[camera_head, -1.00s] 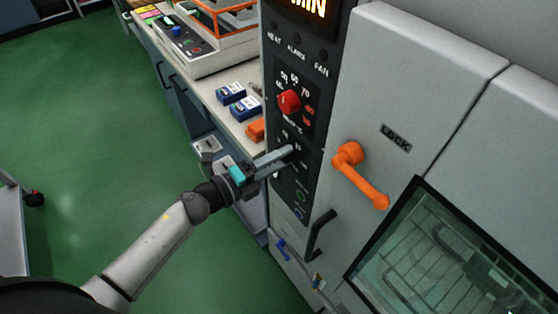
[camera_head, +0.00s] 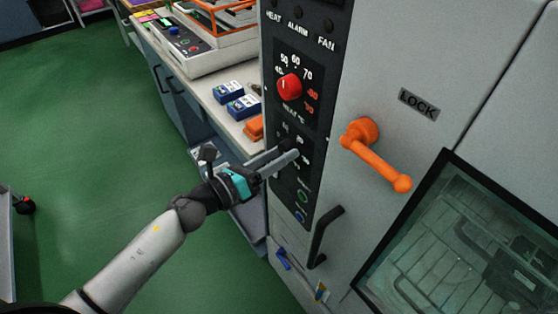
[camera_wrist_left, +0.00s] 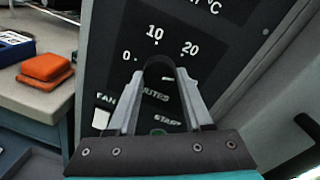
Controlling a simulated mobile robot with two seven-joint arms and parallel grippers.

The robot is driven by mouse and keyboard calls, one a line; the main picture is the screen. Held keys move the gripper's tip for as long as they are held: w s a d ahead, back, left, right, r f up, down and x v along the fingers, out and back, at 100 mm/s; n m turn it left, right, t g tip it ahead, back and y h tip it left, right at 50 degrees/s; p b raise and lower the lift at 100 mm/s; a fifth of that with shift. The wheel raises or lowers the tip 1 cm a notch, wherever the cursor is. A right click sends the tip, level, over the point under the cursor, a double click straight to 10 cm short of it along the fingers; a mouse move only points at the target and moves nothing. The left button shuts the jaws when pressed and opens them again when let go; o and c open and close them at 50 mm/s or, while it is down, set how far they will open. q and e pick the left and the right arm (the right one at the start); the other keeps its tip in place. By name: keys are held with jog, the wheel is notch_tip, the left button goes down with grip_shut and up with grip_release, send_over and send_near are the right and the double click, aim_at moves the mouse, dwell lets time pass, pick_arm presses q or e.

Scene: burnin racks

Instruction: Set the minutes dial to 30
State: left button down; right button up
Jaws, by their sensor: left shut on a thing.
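The minutes dial (camera_wrist_left: 160,66) is a dark knob on the black control panel (camera_wrist_left: 110,45), under the printed marks 0, 10 and 20 in the left wrist view. My left gripper (camera_wrist_left: 163,88) is shut on it, with one finger on each side. The gripper covers much of the dial and part of the lettering, so I cannot tell where its pointer stands. In the head view my left gripper (camera_head: 292,156) reaches the panel below the red heat dial (camera_head: 289,88), and the minutes dial is mostly hidden there. My right gripper is not in view.
An orange lock handle (camera_head: 376,155) juts out right of the panel. A black door handle (camera_head: 325,236) stands below. The side bench (camera_wrist_left: 45,100) carries an orange block (camera_wrist_left: 45,67) and blue boxes (camera_head: 236,99). Green floor (camera_head: 90,130) is open at left.

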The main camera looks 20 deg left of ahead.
pick_arm(q)
jog(key=m+b, duration=0.2)
jog(key=m, duration=0.1)
jog(key=shift+f+m, duration=0.1)
jog(key=shift+m, duration=0.2)
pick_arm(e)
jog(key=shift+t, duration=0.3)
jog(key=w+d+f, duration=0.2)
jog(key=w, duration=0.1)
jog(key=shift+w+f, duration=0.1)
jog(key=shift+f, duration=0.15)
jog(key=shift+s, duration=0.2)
pick_arm(q)
jog(key=shift+c, duration=1.6)
grip_release()
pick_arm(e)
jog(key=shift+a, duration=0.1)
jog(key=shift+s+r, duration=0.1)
